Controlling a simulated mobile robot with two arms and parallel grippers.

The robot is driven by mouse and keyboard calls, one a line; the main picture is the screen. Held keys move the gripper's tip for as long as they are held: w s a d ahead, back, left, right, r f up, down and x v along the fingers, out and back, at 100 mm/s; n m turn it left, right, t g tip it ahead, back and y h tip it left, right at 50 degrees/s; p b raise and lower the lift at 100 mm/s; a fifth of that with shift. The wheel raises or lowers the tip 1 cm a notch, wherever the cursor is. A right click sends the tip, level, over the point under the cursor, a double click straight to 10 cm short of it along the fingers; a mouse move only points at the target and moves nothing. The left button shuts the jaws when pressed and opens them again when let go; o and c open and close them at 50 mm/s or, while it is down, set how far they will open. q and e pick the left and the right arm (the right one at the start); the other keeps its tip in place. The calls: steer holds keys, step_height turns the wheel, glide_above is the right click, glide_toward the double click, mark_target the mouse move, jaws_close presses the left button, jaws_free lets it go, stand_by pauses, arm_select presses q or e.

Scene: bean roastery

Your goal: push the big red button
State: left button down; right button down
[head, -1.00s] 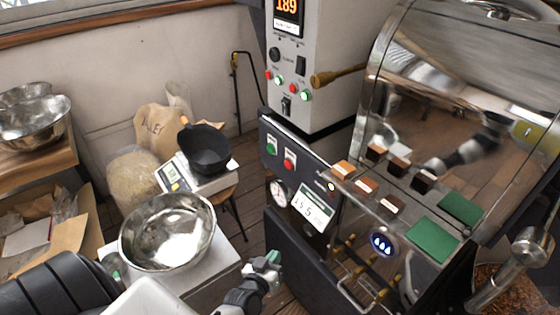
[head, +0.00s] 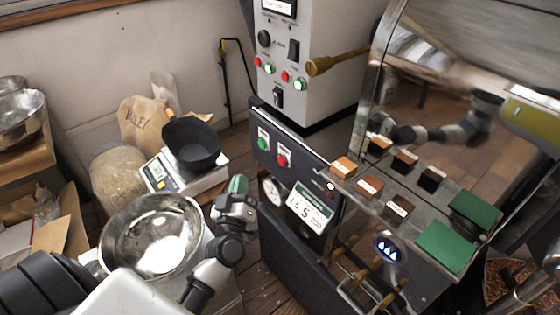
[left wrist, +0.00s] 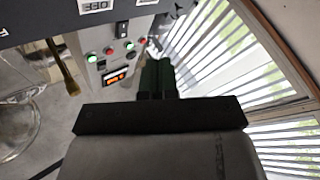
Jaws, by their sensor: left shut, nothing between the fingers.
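The big red button (head: 282,160) is on the black front panel (head: 258,118) of the machine, beside a green button (head: 262,143). My left gripper (head: 238,185) is shut and empty, with green fingertips. It is in front of the panel, to the left of and below the red button in the picture, and looks apart from it. In the left wrist view the shut dark green fingers (left wrist: 157,66) point toward the grey control box. I cannot pick out the big red button for sure there. My right gripper is not in view.
A steel bowl (head: 150,235) and a scale (head: 160,172) with a black pan (head: 191,145) stand left of my gripper. Roast samples (head: 370,187) lie on the machine's ledge.

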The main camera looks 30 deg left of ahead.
mark_target(282, 161)
arm_select(q)
steer(key=shift+w, duration=0.15)
